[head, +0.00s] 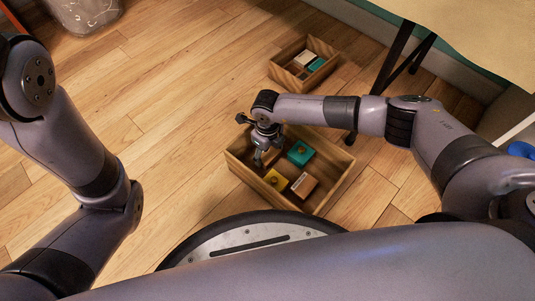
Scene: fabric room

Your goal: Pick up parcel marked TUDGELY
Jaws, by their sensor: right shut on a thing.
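My right gripper (263,157) reaches down into the near wooden crate (333,195), at its left end. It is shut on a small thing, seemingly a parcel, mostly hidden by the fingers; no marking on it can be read. In the same crate lie a teal parcel (300,153), a yellow parcel (275,180) and a brown parcel with a pale label (304,185). Their markings are too small to read, so I cannot tell which is TUDGELY. My left arm shows at the left, but its gripper is out of view.
A second wooden crate (329,73) with several small parcels stands farther back on the wood floor. A table (470,25) with dark legs is at the upper right. A greyish bin (85,14) stands at the upper left. The floor left of the crates is clear.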

